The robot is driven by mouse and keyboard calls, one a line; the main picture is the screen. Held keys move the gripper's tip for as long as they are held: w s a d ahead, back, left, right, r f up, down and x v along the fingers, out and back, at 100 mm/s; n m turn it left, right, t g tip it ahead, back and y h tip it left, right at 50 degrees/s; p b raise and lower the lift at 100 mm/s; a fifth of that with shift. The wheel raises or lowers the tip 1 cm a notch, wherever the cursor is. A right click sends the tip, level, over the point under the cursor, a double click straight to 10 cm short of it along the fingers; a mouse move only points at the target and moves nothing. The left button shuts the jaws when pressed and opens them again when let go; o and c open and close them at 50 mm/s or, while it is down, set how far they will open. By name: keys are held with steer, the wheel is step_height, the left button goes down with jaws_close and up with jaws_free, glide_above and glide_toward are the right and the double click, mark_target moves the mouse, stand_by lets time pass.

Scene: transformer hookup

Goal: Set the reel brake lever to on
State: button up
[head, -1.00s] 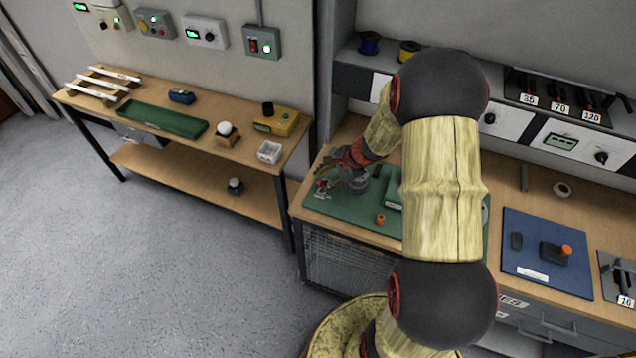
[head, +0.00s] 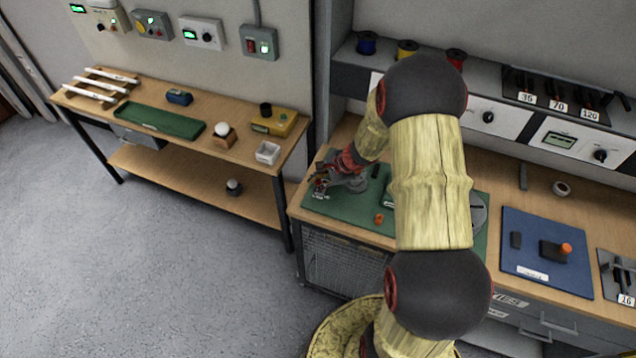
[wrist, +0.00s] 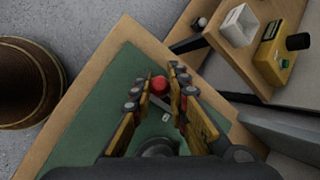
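The reel brake lever shows in the wrist view as a red ball knob (wrist: 159,85) on a grey arm, above the green mat (wrist: 98,118). My gripper (wrist: 157,77) has its two fingers apart, one on each side of the knob in that view. I cannot tell whether either finger touches it. In the head view my gripper (head: 322,177) is low over the left end of the green mat (head: 341,222). The lever's knob is hard to make out there. A small pale label lies beside the lever in the wrist view; its text is too small to read.
An orange piece (head: 379,218) lies on the mat. A blue mat (head: 520,263) with a black and orange device is at right. A second bench (head: 225,166) stands left across a gap. In the wrist view a white box (wrist: 238,26) and a yellow device (wrist: 278,62) are upper right.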

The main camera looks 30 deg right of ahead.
jaws_close()
steer(key=shift+d+r+p, duration=0.1)
steer(key=shift+r+p, duration=0.05)
steer(key=shift+p, duration=0.45)
steer(key=y+p, duration=0.1)
steer(key=p, duration=0.2)
steer(key=shift+w+d+r+g, duration=0.3)
steer(key=shift+g, duration=0.1)
steer(key=d+m+y+p, duration=0.1)
steer(key=p, duration=0.2)
steer(key=shift+w+r+g, duration=0.1)
steer(key=shift+w+g, duration=0.3)
steer(key=shift+w+d+m+g+y+p, duration=0.3)
steer(key=shift+w+d+g+y+p, duration=0.25)
steer(key=shift+d+g+y+p, duration=0.35)
steer(key=shift+w+d+f+m+g+y+b, duration=0.15)
steer(key=shift+w+d+m+g+y+b, duration=0.15)
steer(key=shift+y, duration=0.3)
steer(key=shift+w+d+f+m+g+y+b, duration=0.1)
steer(key=shift+w+d+m+y+b, duration=0.15)
steer(key=shift+y+b, duration=0.25)
